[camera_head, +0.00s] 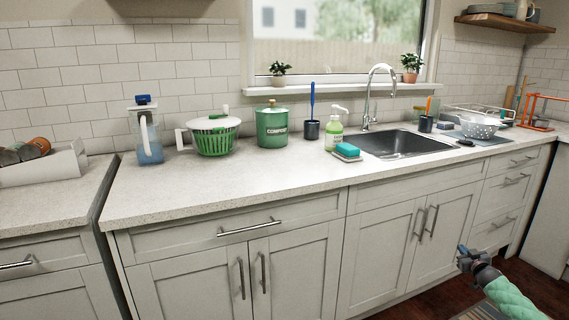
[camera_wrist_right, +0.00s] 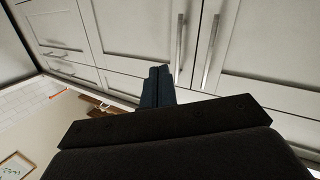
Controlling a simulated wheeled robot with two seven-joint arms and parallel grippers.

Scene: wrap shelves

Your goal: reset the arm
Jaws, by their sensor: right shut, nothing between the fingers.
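My right gripper (camera_head: 466,257) is at the lower right of the head view, in front of the white lower cabinets and below the counter's front edge. Its fingers are shut with nothing between them. In the right wrist view the dark fingers (camera_wrist_right: 157,86) lie close together, with the cabinet doors and their long handles behind them. The teal sleeve of my right arm (camera_head: 512,298) comes in from the bottom right corner. My left gripper is not in view.
Cabinet handles (camera_head: 431,222) stick out near my right gripper.

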